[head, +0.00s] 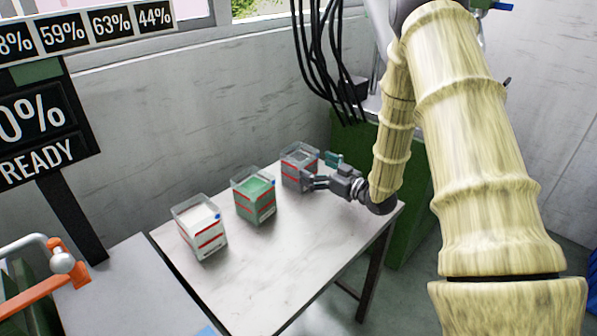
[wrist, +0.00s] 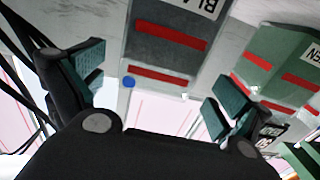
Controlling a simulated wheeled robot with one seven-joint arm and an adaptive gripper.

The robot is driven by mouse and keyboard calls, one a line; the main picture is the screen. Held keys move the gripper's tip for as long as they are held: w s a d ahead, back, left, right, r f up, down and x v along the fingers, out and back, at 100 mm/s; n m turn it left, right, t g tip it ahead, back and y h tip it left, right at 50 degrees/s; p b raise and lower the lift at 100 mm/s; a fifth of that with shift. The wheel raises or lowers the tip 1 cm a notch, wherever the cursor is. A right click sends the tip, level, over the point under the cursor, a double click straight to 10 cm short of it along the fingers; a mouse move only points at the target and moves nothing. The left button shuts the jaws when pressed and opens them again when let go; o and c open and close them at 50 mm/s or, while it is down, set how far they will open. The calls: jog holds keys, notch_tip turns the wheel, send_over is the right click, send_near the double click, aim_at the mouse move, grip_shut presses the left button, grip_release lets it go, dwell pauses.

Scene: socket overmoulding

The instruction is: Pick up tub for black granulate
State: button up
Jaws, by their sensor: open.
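The tub for black granulate (head: 298,158) is a clear box with dark grey contents and red stripes. It stands at the far end of the pale table. In the wrist view the tub (wrist: 168,48) shows inverted, with a partly cut-off label starting "BLA" and a blue dot. My gripper (head: 319,170) is at the tub's right side in the head view, fingers pointing at it. In the wrist view my gripper (wrist: 155,88) is open and empty, with the tub ahead of the gap between the teal pads. Contact cannot be made out.
A green-filled tub (head: 254,194) stands nearby, also seen in the wrist view (wrist: 270,65). A white-filled tub (head: 200,226) stands farther left. The table's (head: 300,245) front is clear. Black cables (head: 325,60) hang behind, near my arm.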

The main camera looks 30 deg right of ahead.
aim_at(289, 154)
jog(key=shift+p+x, duration=0.3)
jog(key=shift+x, duration=3.05)
jog(key=c, duration=1.3)
